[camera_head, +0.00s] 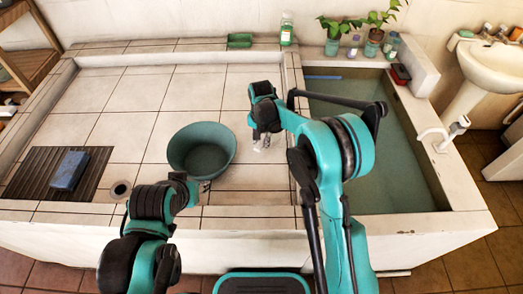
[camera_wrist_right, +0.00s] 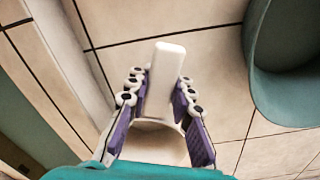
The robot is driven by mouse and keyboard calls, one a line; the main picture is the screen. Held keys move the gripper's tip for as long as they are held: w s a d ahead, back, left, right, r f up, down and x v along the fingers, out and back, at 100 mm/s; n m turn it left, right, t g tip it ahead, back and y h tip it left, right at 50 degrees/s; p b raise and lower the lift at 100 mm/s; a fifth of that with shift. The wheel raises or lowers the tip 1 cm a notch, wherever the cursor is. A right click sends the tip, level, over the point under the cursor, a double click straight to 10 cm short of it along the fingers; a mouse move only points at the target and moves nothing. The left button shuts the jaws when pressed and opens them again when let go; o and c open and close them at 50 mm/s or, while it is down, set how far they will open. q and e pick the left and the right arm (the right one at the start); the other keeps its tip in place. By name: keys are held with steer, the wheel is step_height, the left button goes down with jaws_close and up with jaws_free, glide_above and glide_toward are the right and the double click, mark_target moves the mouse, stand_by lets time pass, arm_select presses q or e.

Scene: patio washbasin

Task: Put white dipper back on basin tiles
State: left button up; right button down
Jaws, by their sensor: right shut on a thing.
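My right gripper (camera_head: 262,138) is low over the tiled floor of the basin, right of the green tub. In the right wrist view, its purple-padded fingers (camera_wrist_right: 160,110) are closed around the white dipper (camera_wrist_right: 170,68). The dipper's handle sticks out beyond the fingertips, and its round cup (camera_wrist_right: 155,138) shows between the fingers, partly hidden by them. In the head view the dipper is mostly hidden by the gripper. The basin tiles (camera_head: 125,122) lie below. My left gripper (camera_head: 188,186) is near the front ledge, below the tub; its fingers are not clear.
The green tub (camera_head: 202,150) stands on the tiles. A dark slatted board (camera_head: 30,170) with a blue block (camera_head: 69,170) lies at left. The water tank (camera_head: 365,185) is at right behind a low wall. A white fixture (camera_head: 440,140) sits on its right edge.

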steer(key=shift+f+b, duration=0.75)
steer(key=shift+f, duration=1.1)
steer(key=shift+f, duration=0.15)
steer(key=c, duration=1.3)
jaws_free()
